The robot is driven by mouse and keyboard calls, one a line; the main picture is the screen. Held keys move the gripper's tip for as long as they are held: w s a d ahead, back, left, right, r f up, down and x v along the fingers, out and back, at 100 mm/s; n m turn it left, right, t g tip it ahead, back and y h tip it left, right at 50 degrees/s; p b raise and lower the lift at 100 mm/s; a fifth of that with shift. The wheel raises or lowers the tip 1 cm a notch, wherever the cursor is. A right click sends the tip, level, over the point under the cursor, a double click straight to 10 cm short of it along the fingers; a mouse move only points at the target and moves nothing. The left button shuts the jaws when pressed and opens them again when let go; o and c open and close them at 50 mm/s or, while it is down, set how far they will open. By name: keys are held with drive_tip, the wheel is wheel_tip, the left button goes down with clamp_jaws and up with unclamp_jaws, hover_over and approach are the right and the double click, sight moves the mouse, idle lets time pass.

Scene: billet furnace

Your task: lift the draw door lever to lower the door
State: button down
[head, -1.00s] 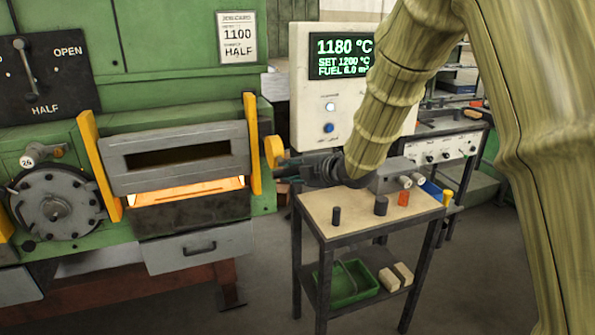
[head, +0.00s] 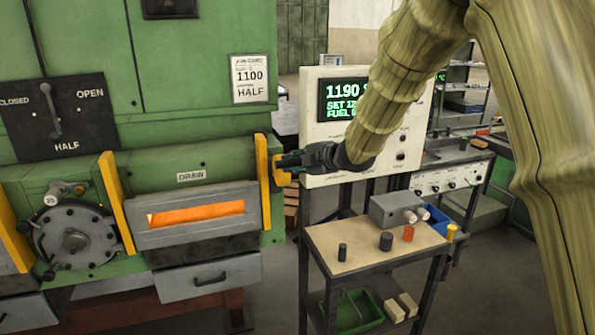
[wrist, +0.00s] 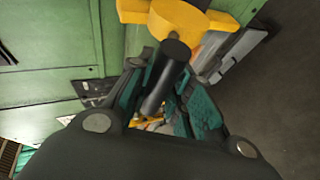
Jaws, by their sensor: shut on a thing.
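The draw door (head: 200,196) is a grey plate between two yellow posts under the DRAW label. It sits low, and orange glow shows through its slot. The lever is a dark round rod (wrist: 165,78) by a yellow round piece (wrist: 178,22) in the wrist view. My gripper (head: 285,163) is at the right yellow post (head: 263,180), beside the door. In the wrist view its teal-padded fingers (wrist: 165,105) are shut on the lever, one on each side. In the head view the gripper mostly hides the lever.
A small table (head: 325,240) with dark, orange and yellow cylinders and a grey box (head: 397,208) stands right of the furnace. A white control panel (head: 385,155) is behind my arm. A handwheel (head: 73,240) is left of the door. Open floor lies at the lower right.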

drive_tip(key=shift+w+a+r, duration=0.1)
drive_tip(key=shift+w+r, duration=0.15)
drive_tip(key=shift+r, duration=0.2)
drive_tip(key=shift+w+a+r, duration=0.1)
drive_tip(key=shift+w+r, duration=0.1)
drive_tip(key=shift+r, duration=0.25)
drive_tip(key=shift+r, duration=0.15)
drive_tip(key=c, duration=1.3)
unclamp_jaws()
drive_tip(key=shift+w, duration=0.1)
drive_tip(key=shift+f, duration=0.2)
drive_tip(key=shift+s+d, duration=0.2)
drive_tip(key=v, duration=1.1)
drive_tip(key=shift+s+r, duration=0.15)
drive_tip(key=shift+s, duration=0.05)
